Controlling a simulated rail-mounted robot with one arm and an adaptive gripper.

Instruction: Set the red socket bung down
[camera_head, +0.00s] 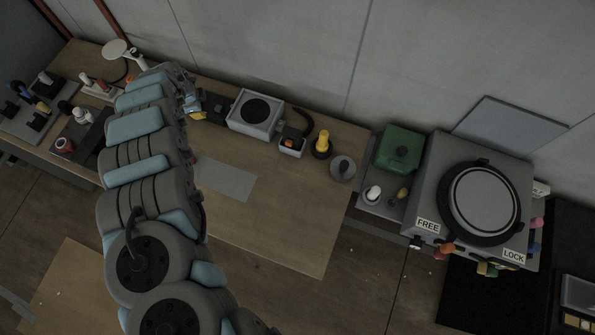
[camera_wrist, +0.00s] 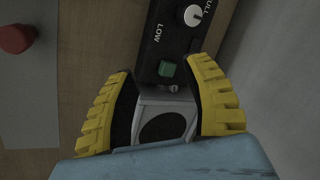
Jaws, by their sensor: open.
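A red round knob-like piece, which looks like the red socket bung (camera_wrist: 15,38), sits on a flat grey patch (camera_wrist: 28,95) at the left edge of the wrist view. It is clear of my gripper. In the head view my arm covers that spot; part of the grey patch (camera_head: 226,178) shows on the bench. My gripper (camera_wrist: 160,68) is open, with its yellow fingers apart and nothing held. It is over the back of the bench, above a black panel and a grey box. In the head view only a bit of my gripper (camera_head: 196,110) shows beside my arm.
The black panel (camera_wrist: 175,45) has a green button and a white knob. The grey box (camera_head: 251,127) with a black disc, a yellow-topped piece (camera_head: 322,142) and a grey disc (camera_head: 343,168) line the bench's back. The bench front (camera_head: 285,220) is clear.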

